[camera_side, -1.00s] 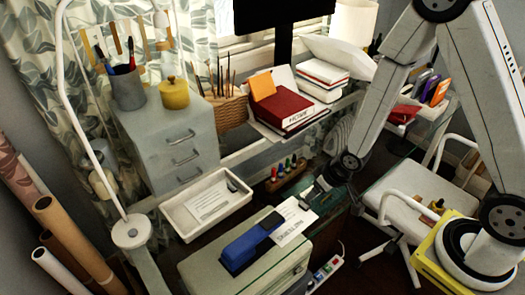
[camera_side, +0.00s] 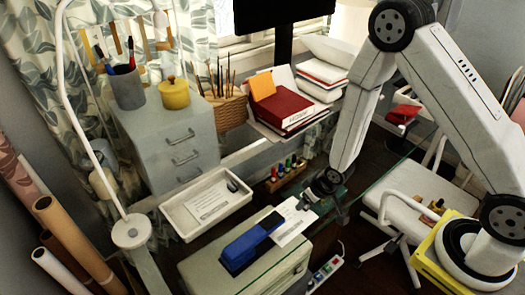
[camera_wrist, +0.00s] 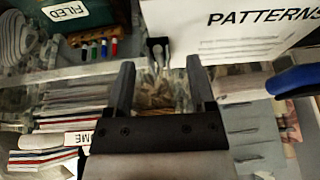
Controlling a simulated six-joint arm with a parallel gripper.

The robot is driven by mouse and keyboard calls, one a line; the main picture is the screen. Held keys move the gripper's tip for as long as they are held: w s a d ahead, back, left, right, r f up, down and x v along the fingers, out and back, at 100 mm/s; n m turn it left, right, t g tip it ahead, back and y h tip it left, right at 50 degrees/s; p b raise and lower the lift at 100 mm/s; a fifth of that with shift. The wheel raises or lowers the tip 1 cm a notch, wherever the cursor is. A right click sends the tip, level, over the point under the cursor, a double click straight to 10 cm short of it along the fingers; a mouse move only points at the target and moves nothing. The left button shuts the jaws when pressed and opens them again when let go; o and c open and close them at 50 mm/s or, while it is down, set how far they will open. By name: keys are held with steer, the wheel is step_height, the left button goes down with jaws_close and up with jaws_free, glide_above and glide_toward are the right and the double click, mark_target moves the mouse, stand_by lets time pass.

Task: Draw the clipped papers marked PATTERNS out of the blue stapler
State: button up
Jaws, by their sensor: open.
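The blue stapler (camera_side: 250,244) lies on the pale green cabinet top. White papers marked PATTERNS (camera_side: 290,226) reach from its right end; their lettering is legible in the wrist view (camera_wrist: 256,38). The stapler's blue end shows at the right of that view (camera_wrist: 295,80), beside the papers. A black clip (camera_wrist: 158,48) stands out at the papers' left edge. My gripper (camera_wrist: 161,74) is open and empty, with the clip ahead of the gap between its fingers. In the side view my gripper (camera_side: 304,202) is at the papers' upper right corner and hides part of them.
A white tray (camera_side: 170,216) with a sheet in it stands left of the stapler. A marker rack (camera_side: 285,176) is behind my gripper. A power strip (camera_side: 325,272) lies to the front right. A lamp base (camera_side: 131,232) stands at the left.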

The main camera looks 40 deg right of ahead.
steer(key=shift+w+f, duration=0.15)
steer(key=shift+f, duration=0.3)
jaws_close()
steer(key=shift+d, duration=0.2)
steer(key=shift+w+d, duration=0.2)
steer(key=shift+d, duration=3.3)
steer(key=shift+r, duration=0.1)
step_height(320, 180, up, 8)
